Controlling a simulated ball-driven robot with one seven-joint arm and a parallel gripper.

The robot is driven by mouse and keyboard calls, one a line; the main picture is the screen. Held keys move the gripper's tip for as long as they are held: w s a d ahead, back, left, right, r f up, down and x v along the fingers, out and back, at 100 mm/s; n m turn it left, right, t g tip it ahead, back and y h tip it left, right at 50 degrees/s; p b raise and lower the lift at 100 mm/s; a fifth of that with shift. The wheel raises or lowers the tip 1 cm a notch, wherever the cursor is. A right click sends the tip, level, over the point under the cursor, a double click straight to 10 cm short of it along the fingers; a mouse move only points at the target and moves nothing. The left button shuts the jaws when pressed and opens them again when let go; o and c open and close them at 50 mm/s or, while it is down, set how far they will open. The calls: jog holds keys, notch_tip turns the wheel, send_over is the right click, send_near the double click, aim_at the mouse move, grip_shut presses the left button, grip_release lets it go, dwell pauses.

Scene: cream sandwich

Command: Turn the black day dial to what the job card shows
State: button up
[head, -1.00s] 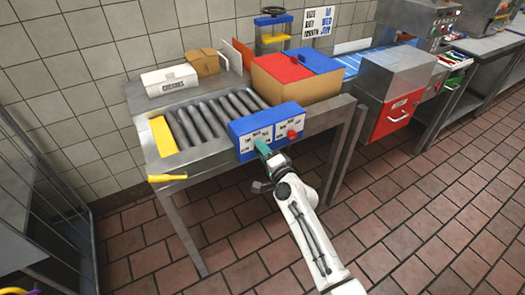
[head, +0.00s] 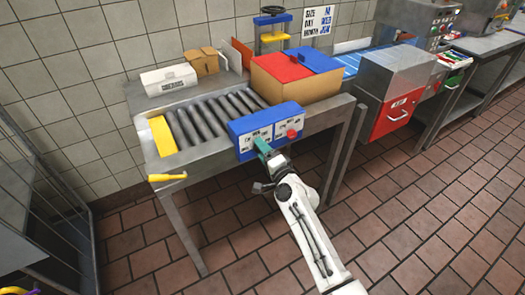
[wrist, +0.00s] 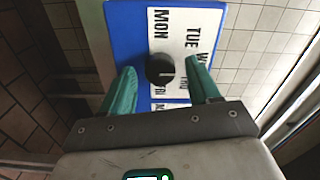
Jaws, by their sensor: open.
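The black day dial (wrist: 160,70) shows in the wrist view on a white label with day names; MON and TUE read clearly. The label is on a blue control box (head: 240,130) at the table's front edge. My gripper (wrist: 159,72) is open, its green fingers on either side of the dial, and I cannot tell whether they touch it. The dial's pointer mark cannot be made out. In the head view my gripper hides the dial. The job card (head: 317,21) on the back wall lists size, day and month; its blue day entry looks like WED but is blurred.
A red knob (head: 292,134) sits on the right of the blue box. Behind it are a roller bed (head: 212,116), a cardboard box (head: 290,88) with red and blue flaps, and a white carton (head: 168,79). A yellow handle (head: 167,177) sticks out at the left front.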

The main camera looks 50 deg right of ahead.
jog(key=v, duration=1)
jog(key=shift+s+a, duration=0.15)
jog(key=s+a+f+n+g+y, duration=0.3)
jog(key=a+n+g+y, duration=0.1)
jog(key=a+n, duration=0.25)
jog(key=s+a+f+n+g+y, duration=0.3)
jog(key=s+a+f+n+g, duration=0.1)
jog(key=a+n, duration=0.25)
jog(key=s+a+n+g+h, duration=0.1)
jog(key=s+n+g, duration=0.4)
jog(key=s, duration=1.2)
jog(key=g+h, duration=0.1)
jog(key=g, duration=0.2)
jog(key=shift+s+a+f+n, duration=0.2)
jog(key=shift+a+f+n, duration=0.05)
jog(key=shift+a+n, duration=0.05)
jog(key=shift+w, duration=0.1)
